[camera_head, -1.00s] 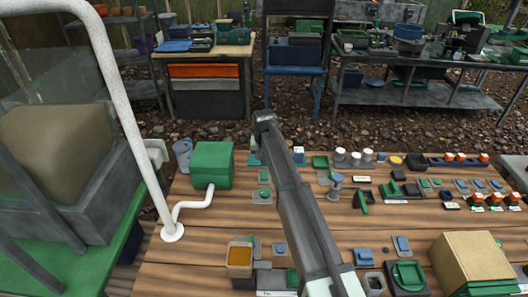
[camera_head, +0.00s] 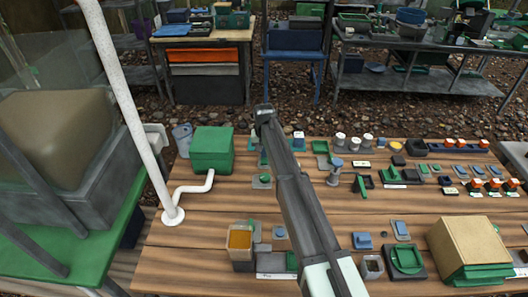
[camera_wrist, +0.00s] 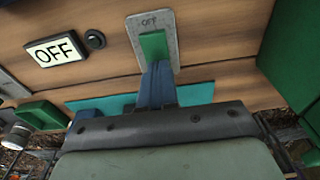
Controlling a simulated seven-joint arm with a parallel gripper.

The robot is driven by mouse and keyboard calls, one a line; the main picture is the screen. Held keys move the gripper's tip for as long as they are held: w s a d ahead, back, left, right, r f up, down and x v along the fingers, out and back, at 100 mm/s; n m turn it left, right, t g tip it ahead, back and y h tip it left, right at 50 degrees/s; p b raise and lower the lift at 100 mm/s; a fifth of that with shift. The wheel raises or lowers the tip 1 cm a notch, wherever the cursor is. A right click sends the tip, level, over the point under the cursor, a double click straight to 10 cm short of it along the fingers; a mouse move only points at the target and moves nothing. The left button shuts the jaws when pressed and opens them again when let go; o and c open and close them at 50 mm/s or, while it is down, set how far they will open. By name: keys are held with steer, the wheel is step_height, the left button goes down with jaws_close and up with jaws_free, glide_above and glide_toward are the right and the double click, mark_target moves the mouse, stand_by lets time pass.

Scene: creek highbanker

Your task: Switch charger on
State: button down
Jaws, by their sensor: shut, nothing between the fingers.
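In the wrist view, a grey switch plate (camera_wrist: 168,22) marked OFF carries a green lever or rocker (camera_wrist: 154,44). A white sign (camera_wrist: 57,50) reading OFF lies to its left, with a round black knob or button (camera_wrist: 95,39) between them. My gripper (camera_wrist: 158,68) is shut and empty, with its blue fingertips right at the near end of the green lever; I cannot tell whether they touch. In the head view, my arm reaches over the bench and hides its fingertips and the switch. I cannot make out which item is the charger.
A green box (camera_head: 212,150) with a white pipe (camera_head: 195,190) stands left of my arm on the wooden bench (camera_head: 200,253). A cardboard-coloured box (camera_head: 468,248) sits at the right. Many small switches and blocks crowd the bench's right half. Green surfaces flank the wrist view.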

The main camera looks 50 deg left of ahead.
mark_target(264, 163)
steer(key=shift+f, duration=0.15)
steer(key=shift+s+d, duration=0.1)
steer(key=shift+s+d+r, duration=0.2)
steer(key=shift+s+d, duration=0.25)
steer(key=shift+r, duration=0.1)
stand_by(0.4)
step_height(264, 163, up, 14)
steer(key=s+d, duration=0.1)
steer(key=shift+s+d, duration=0.15)
stand_by(0.8)
